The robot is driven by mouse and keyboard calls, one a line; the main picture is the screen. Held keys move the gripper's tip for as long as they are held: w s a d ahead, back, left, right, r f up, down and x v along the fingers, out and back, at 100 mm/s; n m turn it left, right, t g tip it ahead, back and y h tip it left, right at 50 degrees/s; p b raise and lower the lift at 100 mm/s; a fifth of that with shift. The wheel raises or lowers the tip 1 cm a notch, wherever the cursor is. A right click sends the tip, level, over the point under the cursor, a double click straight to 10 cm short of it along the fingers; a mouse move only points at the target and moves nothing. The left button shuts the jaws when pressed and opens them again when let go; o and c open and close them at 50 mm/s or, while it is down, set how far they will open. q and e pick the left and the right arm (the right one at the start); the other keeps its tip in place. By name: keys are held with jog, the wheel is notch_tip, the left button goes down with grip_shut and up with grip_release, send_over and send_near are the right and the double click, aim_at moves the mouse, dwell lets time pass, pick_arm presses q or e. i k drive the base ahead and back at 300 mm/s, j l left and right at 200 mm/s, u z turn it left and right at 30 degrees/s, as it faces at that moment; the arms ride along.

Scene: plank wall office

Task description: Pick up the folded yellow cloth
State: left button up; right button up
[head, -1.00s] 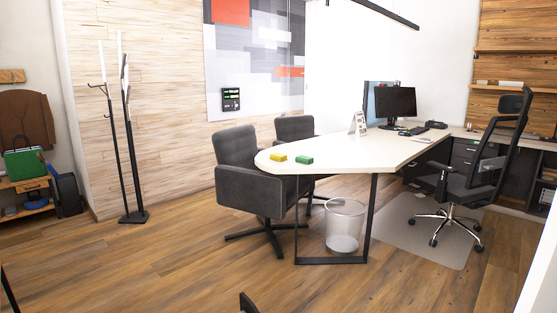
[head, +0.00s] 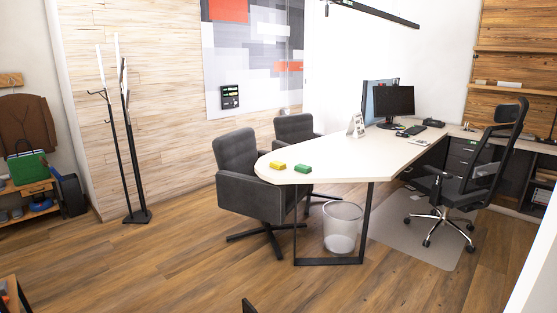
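A small yellow folded item, which looks like the yellow cloth (head: 277,166), lies near the rounded left end of the white desk (head: 340,166). A similar green folded item (head: 302,169) lies just to its right, with a narrow gap between them. Both are small and far off in the head view, so their folds cannot be made out. Neither of my grippers can be recognised in view.
Grey chairs (head: 238,160) stand along the desk's left side. A mesh bin (head: 342,228) stands under it and an office chair (head: 470,180) behind it. A coat rack (head: 130,150) stands left. A dark object (head: 249,305) cuts the bottom edge. Wooden floor (head: 190,270) in front is open.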

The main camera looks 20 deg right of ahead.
aim_at(278, 165)
jog(key=i+z, duration=0.35)
jog(key=i+j+z, duration=0.2)
jog(key=i+z, duration=0.2)
jog(key=i, duration=0.15)
jog(key=i+l+z, duration=0.1)
jog(key=i+z, duration=0.35)
jog(key=i+j+z, duration=0.1)
jog(key=i+z, duration=0.3)
jog(key=i, duration=0.15)
jog(key=i+l+u, duration=0.25)
jog(key=i, duration=0.2)
jog(key=i+l+u, duration=0.25)
jog(key=i, duration=0.2)
jog(key=j, duration=0.1)
